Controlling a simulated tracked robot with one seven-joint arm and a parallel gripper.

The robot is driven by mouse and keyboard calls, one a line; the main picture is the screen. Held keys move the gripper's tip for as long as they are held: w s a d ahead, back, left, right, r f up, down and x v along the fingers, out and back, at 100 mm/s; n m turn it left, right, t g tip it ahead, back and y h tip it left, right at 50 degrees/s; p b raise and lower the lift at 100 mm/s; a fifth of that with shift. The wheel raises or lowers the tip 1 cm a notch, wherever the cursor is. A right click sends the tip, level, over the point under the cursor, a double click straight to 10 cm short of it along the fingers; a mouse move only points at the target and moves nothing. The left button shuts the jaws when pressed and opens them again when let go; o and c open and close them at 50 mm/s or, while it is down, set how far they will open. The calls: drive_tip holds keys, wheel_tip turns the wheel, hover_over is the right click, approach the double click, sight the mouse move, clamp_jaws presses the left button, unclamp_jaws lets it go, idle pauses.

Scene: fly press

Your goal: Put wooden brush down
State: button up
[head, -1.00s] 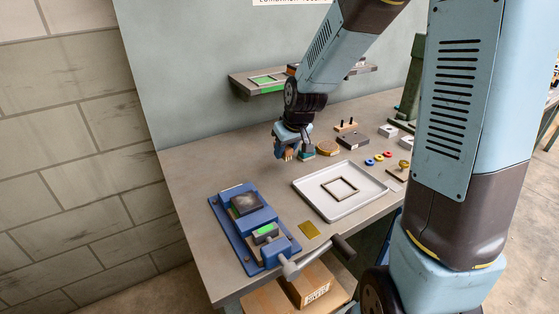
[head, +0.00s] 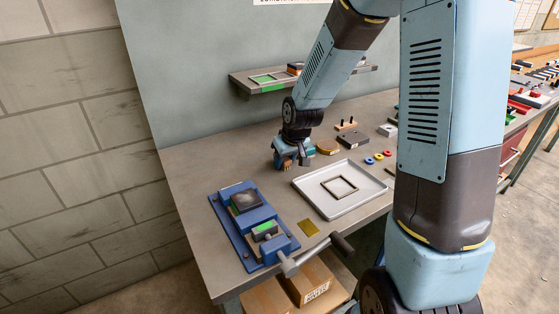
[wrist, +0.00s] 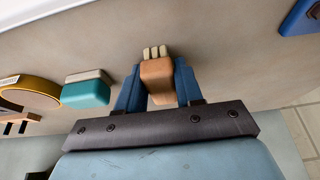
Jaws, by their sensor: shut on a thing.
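The wooden brush (wrist: 157,82) is a brown block with several short cream bristle tufts at one end. My gripper (wrist: 157,74) is shut on it, with a blue finger on each side. In the head view, my gripper (head: 287,160) is low over the back left part of the grey workbench (head: 215,163), behind the blue press fixture. The brush shows there only as a small brown patch (head: 287,164) between the fingers. I cannot tell whether it touches the bench top.
A teal and cream block (wrist: 87,90) and a round yellow-rimmed piece (wrist: 35,92) lie close beside my gripper. A white tray (head: 365,203) with a square frame (head: 339,187) lies in front. The blue fixture (head: 262,247) stands front left. Bench left of my gripper is clear.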

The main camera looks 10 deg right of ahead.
drive_tip(key=shift+s+f, duration=0.35)
drive_tip(key=shift+f, duration=0.1)
drive_tip(key=o, duration=0.8)
drive_tip(key=shift+s+f, duration=0.1)
drive_tip(key=shift+s, duration=0.05)
drive_tip(key=shift+o, duration=1.3)
drive_tip(key=shift+a+r, duration=0.1)
drive_tip(key=shift+r, duration=0.5)
drive_tip(key=w+v, duration=0.1)
drive_tip(key=v, duration=1)
drive_tip(key=s+d+r+m, duration=0.1)
drive_tip(key=s+d+r, duration=0.2)
drive_tip(key=s, duration=0.4)
drive_tip(key=s+d+r+m+t+h, duration=0.1)
drive_tip(key=s+d+r+m, duration=0.1)
drive_tip(key=s+r, duration=0.4)
drive_tip(key=s+d+r+m, duration=0.1)
drive_tip(key=s+d+r, duration=0.4)
drive_tip(key=s, duration=0.5)
drive_tip(key=shift+s+d+t+h, duration=0.1)
drive_tip(key=shift+s+t+h, duration=0.1)
drive_tip(key=shift+t+h, duration=0.15)
